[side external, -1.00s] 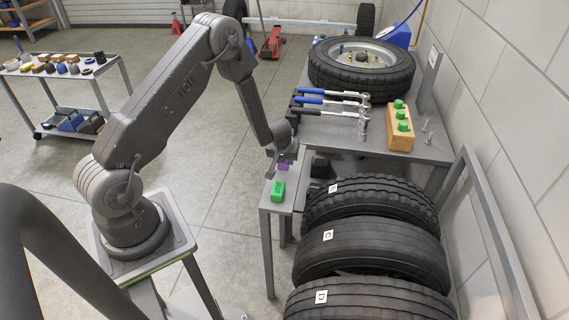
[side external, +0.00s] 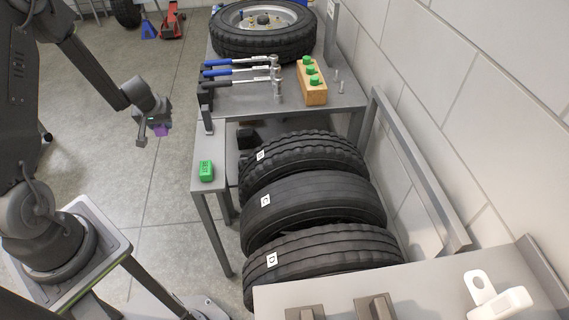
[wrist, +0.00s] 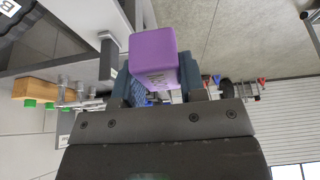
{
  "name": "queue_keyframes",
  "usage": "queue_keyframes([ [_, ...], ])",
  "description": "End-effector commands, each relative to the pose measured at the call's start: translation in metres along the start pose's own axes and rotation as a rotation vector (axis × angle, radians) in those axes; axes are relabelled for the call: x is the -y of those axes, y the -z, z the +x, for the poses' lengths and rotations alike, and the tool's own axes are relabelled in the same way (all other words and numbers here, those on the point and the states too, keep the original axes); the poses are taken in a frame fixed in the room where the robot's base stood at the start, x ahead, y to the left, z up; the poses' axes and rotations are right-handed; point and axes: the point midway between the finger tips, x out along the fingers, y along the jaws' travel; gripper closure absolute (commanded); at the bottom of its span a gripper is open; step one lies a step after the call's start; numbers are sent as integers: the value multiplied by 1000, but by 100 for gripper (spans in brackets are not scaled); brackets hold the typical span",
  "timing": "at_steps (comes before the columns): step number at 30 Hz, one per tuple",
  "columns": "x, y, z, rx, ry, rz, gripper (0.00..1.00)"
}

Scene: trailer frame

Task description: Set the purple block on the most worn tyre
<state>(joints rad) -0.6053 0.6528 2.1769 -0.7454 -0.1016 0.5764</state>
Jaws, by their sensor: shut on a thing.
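My gripper (side external: 154,119) is shut on the purple block (side external: 161,130) and holds it in the air over the floor, left of the narrow stand. In the wrist view the purple block (wrist: 152,52) sits between the fingers, with small print on one face. Three dark tyres stand in a row on the right. The back tyre (side external: 315,155) has chunky, deep tread. The middle tyre (side external: 325,200) looks smoother, with shallow grooves. The front tyre (side external: 335,250), tagged D, shows clear grooves. The middle tag is too small to read surely. The block is well apart from all tyres.
A green block (side external: 206,170) lies on the narrow stand (side external: 209,205) left of the tyres. A metal rail (side external: 420,175) runs along the right.

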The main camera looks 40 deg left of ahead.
Motion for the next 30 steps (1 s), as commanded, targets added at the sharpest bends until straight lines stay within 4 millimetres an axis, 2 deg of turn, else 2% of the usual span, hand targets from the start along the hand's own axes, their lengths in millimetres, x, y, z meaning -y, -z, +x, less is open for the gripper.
queue_keyframes([
  [20, -57, 31, 2, -3, -3, 3, 86],
  [26, -82, 39, 2, -2, -2, 2, 86],
  [30, -110, 45, 0, -3, -2, -1, 86],
])
